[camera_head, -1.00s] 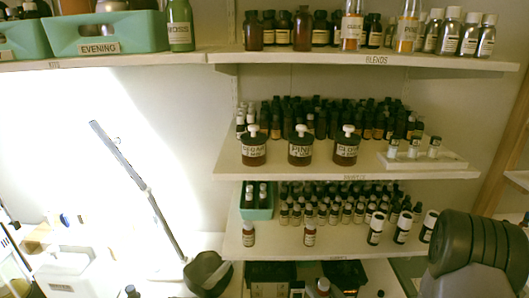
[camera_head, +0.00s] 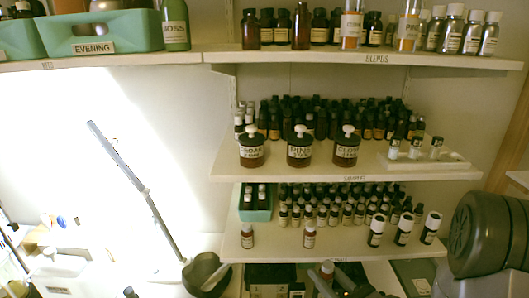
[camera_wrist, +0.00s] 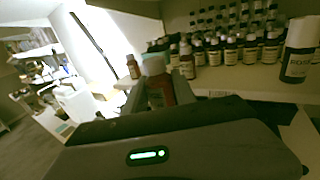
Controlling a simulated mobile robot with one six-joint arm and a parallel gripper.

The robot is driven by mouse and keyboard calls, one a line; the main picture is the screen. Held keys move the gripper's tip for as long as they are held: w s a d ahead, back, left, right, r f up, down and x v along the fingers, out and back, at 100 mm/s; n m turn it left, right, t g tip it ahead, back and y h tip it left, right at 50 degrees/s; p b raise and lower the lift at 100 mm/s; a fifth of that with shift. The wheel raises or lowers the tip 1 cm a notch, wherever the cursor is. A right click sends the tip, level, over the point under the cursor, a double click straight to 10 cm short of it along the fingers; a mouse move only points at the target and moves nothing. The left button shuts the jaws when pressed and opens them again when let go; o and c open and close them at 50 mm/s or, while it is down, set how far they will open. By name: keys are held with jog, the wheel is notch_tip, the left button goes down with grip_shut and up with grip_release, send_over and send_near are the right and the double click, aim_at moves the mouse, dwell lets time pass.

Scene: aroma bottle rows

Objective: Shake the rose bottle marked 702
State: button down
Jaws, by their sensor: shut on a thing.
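My gripper (camera_head: 330,281) is at the bottom of the head view, below the front edge of the lowest shelf. It is shut on a small reddish-brown bottle (camera_head: 327,268) with a pale cap. In the wrist view the bottle (camera_wrist: 160,92) stands roughly upright between my two fingers (camera_wrist: 157,96). Its label cannot be read, so I cannot tell whether it is marked 702. A larger bottle (camera_wrist: 299,52) at the right of the wrist view bears lettering that seems to begin "ROS"; no number is legible.
The lowest shelf (camera_head: 280,245) holds two small brown bottles (camera_head: 247,236) (camera_head: 309,236) near its front, three white-capped dark bottles (camera_head: 403,229) and rows of small bottles behind. A dark bowl (camera_head: 207,273) is left of the shelf. Dark boxes (camera_head: 270,277) lie below the shelf.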

notch_tip(320, 180, down, 5)
jog(key=s+a, duration=0.1)
jog(key=s, duration=0.1)
jog(key=r, duration=0.1)
jog(key=w+r, duration=0.1)
jog(key=r, duration=0.1)
jog(key=w+d+r, duration=0.1)
jog(key=shift+r, duration=0.4)
jog(key=f, duration=0.4)
jog(key=s+f, duration=0.1)
jog(key=shift+a+f, duration=0.25)
jog(key=shift+f, duration=0.15)
